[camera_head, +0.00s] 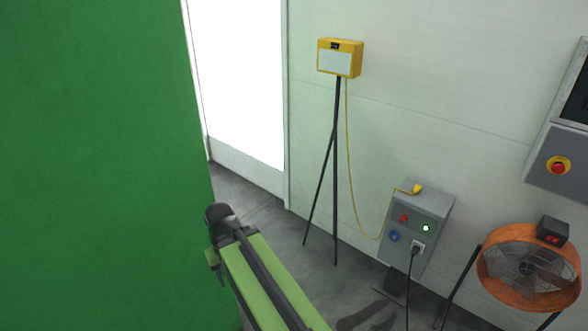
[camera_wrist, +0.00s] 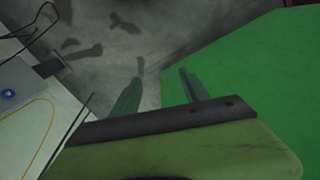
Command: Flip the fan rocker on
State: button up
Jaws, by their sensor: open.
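The orange round fan (camera_head: 489,281) stands at the right edge of the head view on dark legs. A dark switch box (camera_head: 553,226) sits on its top rim. The red fan rocker (camera_head: 553,239) is on the front of that box; it is too small to tell which way it is tipped. The fan does not show in the wrist view. In the head view my green arm shows at the bottom, well left of the fan, and my gripper cannot be made out.
A grey socket box (camera_head: 436,208) with a plugged black cable stands left of the fan. A yellow lamp (camera_head: 340,62) on a tripod (camera_head: 336,170) is by the wall. A grey panel with a red button (camera_head: 558,168) hangs above the fan. A green wall (camera_head: 95,150) fills the left.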

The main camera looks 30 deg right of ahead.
aim_at(549, 238)
jog(key=u, duration=0.15)
jog(key=k, duration=0.1)
jog(key=z, duration=3.1)
jog(key=k, duration=0.9)
jog(key=u, duration=0.25)
jog(key=i, duration=1.65)
jog(key=z, duration=0.2)
